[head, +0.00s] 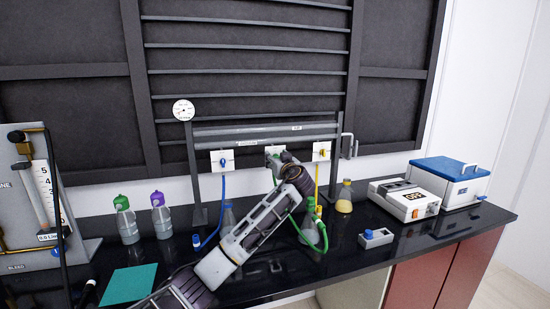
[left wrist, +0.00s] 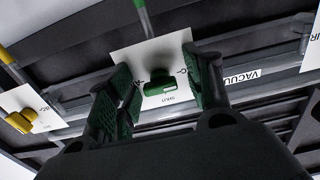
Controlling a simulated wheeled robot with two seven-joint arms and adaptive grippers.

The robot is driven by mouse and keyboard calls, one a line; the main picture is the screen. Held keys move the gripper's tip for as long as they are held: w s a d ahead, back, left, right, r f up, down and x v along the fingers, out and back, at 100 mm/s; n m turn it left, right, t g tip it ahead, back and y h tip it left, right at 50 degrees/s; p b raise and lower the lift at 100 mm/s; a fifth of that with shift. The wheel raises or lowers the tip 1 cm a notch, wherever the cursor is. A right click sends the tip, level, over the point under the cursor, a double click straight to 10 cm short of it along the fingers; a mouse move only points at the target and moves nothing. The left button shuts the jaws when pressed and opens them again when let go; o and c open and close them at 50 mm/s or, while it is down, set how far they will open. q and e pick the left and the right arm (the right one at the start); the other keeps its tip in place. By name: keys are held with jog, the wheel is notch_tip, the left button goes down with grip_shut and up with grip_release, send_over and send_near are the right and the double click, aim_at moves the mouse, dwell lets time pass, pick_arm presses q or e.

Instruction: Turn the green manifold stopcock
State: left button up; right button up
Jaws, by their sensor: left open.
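The green manifold stopcock (left wrist: 160,84) shows in the left wrist view as a green handle on a white plate (left wrist: 150,54). My left gripper (left wrist: 158,76) is open, with one green-padded finger on each side of the handle. A gap shows between each finger and the handle in that view; how far the fingertips are from the plate is hard to tell. In the head view my left gripper (head: 279,163) is in front of the middle plate (head: 274,149) and hides the green handle. My right gripper is not in view.
A blue stopcock plate (head: 222,160) is left of the middle one and a yellow stopcock plate (head: 321,151) is right. A yellow handle (left wrist: 20,122) shows in the left wrist view. Flasks, bottles (head: 126,220) and coloured hoses stand on the black bench (head: 400,240) below.

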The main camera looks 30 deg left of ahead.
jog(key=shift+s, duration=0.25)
pick_arm(q)
jog(key=shift+r, duration=0.1)
jog(key=c, duration=1)
jog(key=shift+c, duration=0.3)
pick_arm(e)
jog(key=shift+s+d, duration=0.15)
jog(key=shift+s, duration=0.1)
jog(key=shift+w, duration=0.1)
